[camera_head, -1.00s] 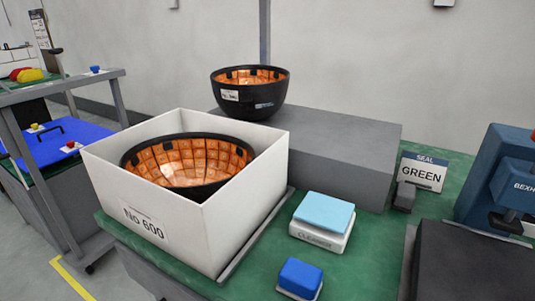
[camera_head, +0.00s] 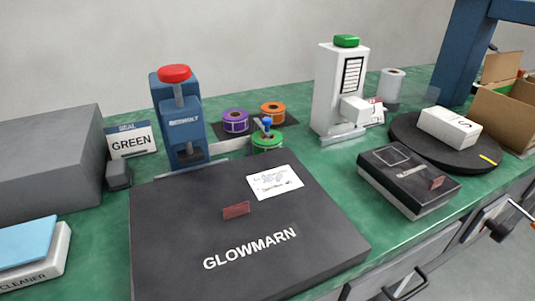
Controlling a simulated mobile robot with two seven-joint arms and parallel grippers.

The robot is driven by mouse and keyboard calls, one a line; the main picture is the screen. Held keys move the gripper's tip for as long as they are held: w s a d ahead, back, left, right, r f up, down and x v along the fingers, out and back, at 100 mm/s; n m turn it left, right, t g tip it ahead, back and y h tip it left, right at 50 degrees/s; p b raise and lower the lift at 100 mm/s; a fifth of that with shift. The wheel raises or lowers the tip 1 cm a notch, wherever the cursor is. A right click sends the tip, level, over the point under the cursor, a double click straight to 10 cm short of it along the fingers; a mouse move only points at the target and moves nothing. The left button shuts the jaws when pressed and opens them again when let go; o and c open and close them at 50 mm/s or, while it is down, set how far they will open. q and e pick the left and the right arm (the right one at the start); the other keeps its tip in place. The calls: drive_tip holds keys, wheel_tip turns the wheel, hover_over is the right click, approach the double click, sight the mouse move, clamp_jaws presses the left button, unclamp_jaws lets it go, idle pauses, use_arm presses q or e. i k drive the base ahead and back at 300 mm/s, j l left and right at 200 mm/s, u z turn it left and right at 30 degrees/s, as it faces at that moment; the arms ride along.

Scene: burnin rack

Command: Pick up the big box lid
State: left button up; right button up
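The big box lid (camera_head: 165,240) is a wide, flat black piece lying on the green worktop at the lower middle. GLOWMARN is printed in white along its near edge. A white printed label and a small dark red tab sit on its top face. A smaller black-topped box (camera_head: 408,178) lies to its right, with a white lower edge. Neither gripper shows in the head view.
A blue press with a red knob (camera_head: 180,115) and a GREEN sign (camera_head: 132,140) stand behind the lid. Label rolls (camera_head: 236,121), a white machine (camera_head: 338,90) and a black turntable (camera_head: 470,157) bearing a white box stand further right. A blue-topped cleaner box (camera_head: 30,250) is left.

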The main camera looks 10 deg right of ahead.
sight(259, 226)
drive_tip(key=i+j+z, duration=0.25)
drive_tip(key=j, duration=0.15)
drive_tip(key=j+z, duration=0.3)
drive_tip(key=i+j+z, duration=0.1)
drive_tip(key=j+z, duration=0.15)
drive_tip(key=j, duration=0.3)
